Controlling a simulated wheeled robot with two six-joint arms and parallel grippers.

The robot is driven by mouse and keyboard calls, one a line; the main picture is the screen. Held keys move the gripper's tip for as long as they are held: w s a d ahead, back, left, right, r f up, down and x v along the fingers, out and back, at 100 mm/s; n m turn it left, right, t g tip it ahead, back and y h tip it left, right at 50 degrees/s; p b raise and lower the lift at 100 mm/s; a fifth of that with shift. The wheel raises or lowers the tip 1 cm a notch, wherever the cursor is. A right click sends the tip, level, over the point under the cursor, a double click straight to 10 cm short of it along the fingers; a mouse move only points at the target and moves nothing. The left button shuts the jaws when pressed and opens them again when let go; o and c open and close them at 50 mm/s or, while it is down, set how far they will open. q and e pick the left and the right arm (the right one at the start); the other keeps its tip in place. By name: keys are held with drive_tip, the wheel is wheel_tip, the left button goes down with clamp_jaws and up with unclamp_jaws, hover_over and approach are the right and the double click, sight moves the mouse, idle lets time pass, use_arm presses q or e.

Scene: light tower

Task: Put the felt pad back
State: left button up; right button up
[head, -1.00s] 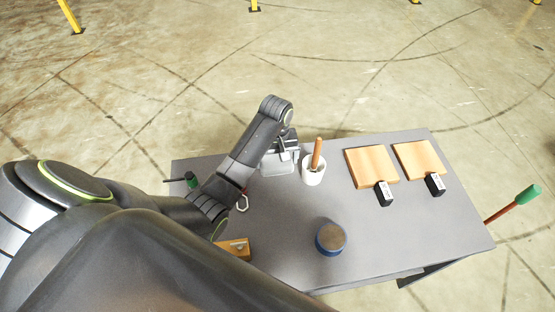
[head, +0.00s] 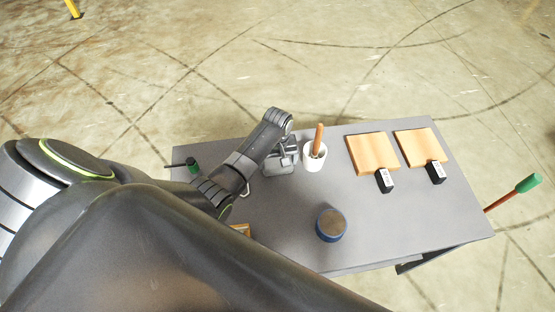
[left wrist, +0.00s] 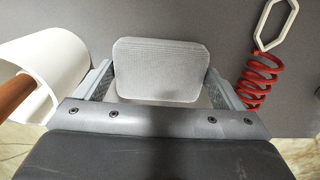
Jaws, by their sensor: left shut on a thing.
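The light grey felt pad (left wrist: 161,68), with rounded corners and a fine weave, lies between the two fingers of my left gripper (left wrist: 160,88) in the left wrist view. The gripper is shut on it. In the head view my left gripper (head: 286,158) is low over the far side of the grey table, left of a white cup. The pad (head: 278,168) shows partly there below the gripper. Whether it touches the table I cannot tell. My right gripper is not in view.
A white cup (head: 308,162) with a brown handle stands close beside the gripper. A red coil (left wrist: 259,82) with a metal clip (left wrist: 276,20) is on the other side. Two wooden boards (head: 372,152) with black blocks lie right. A blue-sided tin (head: 331,225) is in front.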

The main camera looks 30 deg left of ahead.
sight(277, 163)
use_arm(q)
drive_tip(key=shift+f, duration=0.1)
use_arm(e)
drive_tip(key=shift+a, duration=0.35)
use_arm(q)
drive_tip(key=o, duration=0.7)
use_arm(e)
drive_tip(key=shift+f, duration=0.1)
use_arm(q)
drive_tip(key=shift+r, duration=0.4)
wheel_tip(277, 163, up, 12)
drive_tip(key=shift+f, duration=0.25)
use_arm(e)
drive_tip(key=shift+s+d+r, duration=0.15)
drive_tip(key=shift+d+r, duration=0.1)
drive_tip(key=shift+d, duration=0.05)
use_arm(q)
drive_tip(key=shift+f, duration=0.1)
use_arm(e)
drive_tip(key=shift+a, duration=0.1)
